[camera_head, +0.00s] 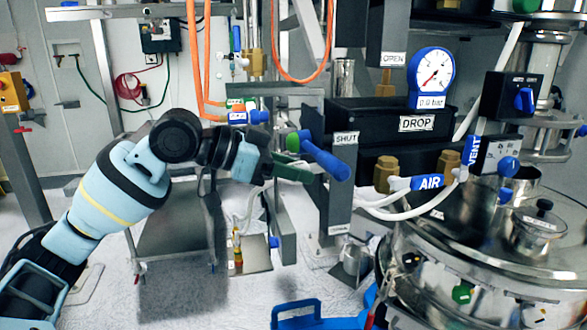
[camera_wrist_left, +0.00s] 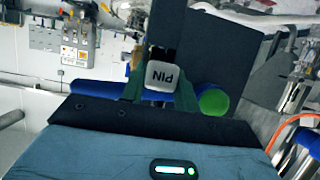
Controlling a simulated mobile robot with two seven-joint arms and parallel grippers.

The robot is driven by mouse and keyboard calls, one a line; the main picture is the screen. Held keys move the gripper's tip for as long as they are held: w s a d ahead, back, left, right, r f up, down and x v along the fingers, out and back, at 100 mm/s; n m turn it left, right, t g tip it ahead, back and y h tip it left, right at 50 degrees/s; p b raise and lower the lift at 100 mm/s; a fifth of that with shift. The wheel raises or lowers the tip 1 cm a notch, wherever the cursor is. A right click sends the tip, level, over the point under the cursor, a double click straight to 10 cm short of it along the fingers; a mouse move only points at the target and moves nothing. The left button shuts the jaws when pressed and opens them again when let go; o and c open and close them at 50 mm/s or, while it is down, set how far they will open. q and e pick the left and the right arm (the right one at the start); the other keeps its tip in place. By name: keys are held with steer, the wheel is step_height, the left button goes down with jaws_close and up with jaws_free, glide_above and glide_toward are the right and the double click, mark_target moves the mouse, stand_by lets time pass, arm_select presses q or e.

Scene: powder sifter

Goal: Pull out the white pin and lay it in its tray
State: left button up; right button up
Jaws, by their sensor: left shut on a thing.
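My left gripper (camera_head: 292,170) reaches in from the left to the grey upright post marked SHUT. In the left wrist view its green fingers (camera_wrist_left: 158,92) are shut on the white pin (camera_wrist_left: 164,76), a small white block whose PIN lettering appears upside down. I cannot tell whether the pin still sits in its hole. The pin is hidden in the head view. A blue handle (camera_head: 326,160) with a green end lies right by the fingers; its green end also shows in the wrist view (camera_wrist_left: 213,100). My right gripper is out of view.
The grey post (camera_head: 340,190) stands close to the gripper. A pressure gauge (camera_head: 432,72), brass fittings and white AIR hoses crowd the right, above a round steel vessel (camera_head: 480,262). Orange hoses (camera_head: 197,60) hang behind. A blue bracket (camera_head: 296,316) is at bottom centre.

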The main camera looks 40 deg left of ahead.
arm_select(q)
steer(key=shift+s+a, duration=0.5)
steer(key=shift+s, duration=0.05)
steer(key=shift+s+a, duration=0.5)
steer(key=shift+s, duration=0.1)
arm_select(e)
steer(key=shift+s+f, duration=0.15)
steer(key=shift+f, duration=0.1)
stand_by(0.4)
